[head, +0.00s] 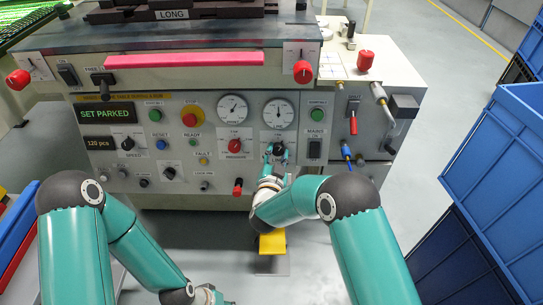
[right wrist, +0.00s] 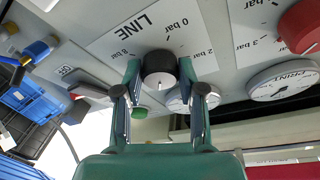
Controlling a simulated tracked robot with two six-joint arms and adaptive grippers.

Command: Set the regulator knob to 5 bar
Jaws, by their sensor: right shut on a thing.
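The black regulator knob (right wrist: 159,70) sits on a white dial plate marked LINE, with 0, 2 and 8 bar legible in the right wrist view. My right gripper (right wrist: 160,82) has a finger on each side of the knob and is shut on it. In the head view my right gripper (head: 276,158) reaches the panel at the same knob (head: 278,149). A small white mark shows on the knob, but its setting cannot be read. A round gauge (head: 278,113) is above the knob; its reading is too small to tell.
A red knob (head: 235,145) with its own bar scale is left of the black knob, below another gauge (head: 232,108). A black switch (head: 315,149) is close on the right. A red-handled valve (head: 353,126) and blue crates (head: 500,130) stand farther right.

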